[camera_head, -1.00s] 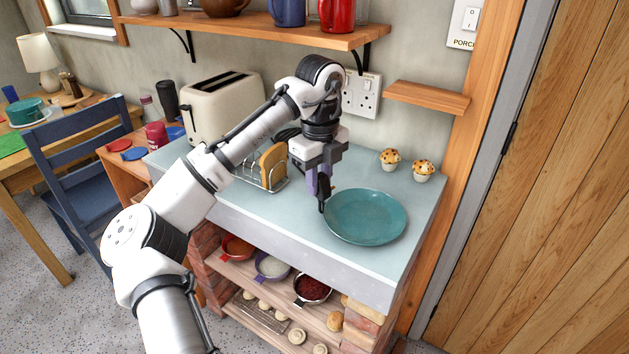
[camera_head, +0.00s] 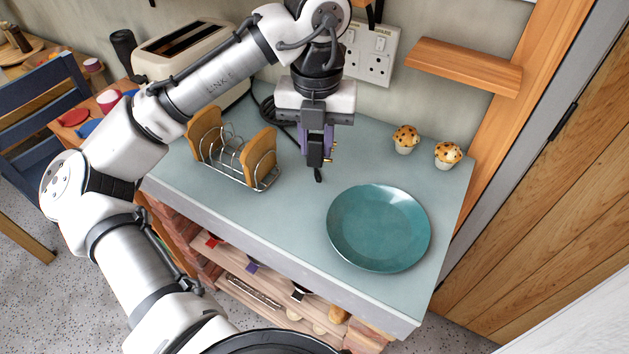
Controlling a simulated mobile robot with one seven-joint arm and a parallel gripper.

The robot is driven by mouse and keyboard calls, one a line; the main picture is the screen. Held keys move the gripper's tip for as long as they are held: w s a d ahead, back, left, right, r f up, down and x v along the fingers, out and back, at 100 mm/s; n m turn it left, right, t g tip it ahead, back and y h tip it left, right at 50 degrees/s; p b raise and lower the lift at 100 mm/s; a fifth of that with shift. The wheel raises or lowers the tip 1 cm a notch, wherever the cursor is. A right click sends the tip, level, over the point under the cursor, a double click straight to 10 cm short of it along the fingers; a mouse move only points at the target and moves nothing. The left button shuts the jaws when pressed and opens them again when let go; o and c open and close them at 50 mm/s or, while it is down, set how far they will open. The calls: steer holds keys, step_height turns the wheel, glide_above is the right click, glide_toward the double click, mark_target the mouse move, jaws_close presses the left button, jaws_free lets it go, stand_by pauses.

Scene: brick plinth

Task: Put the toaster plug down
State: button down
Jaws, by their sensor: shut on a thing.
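My gripper (camera_head: 317,163) points down over the worktop, between the toast rack and the teal plate. The fingers hide part of the plug. The plug seems a little above the worktop, but the gap under it is hard to tell. The cream toaster (camera_head: 180,52) stands at the back left, partly behind my arm. A black cord (camera_head: 267,110) lies looped on the worktop behind the gripper.
The teal plate (camera_head: 378,228) lies right of the gripper. A wire rack (camera_head: 228,165) with toast stands to the left. Two muffins (camera_head: 405,139) (camera_head: 447,155) sit at the back right. A double wall socket (camera_head: 369,54) and a small wooden shelf (camera_head: 465,66) are behind. Worktop (camera_head: 275,215) in front is clear.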

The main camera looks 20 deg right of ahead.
mark_target(316, 161)
step_height(316, 161, down, 4)
steer(key=shift+s+f, duration=0.15)
steer(key=shift+f, duration=0.05)
step_height(316, 161, down, 5)
steer(key=shift+r+p, duration=0.15)
steer(key=shift+p, duration=0.2)
steer(key=shift+f, duration=0.2)
steer(key=shift+f+b, duration=0.45)
steer(key=shift+f, duration=0.05)
steer(key=c, duration=1.2)
jaws_free()
steer(key=shift+r, duration=0.1)
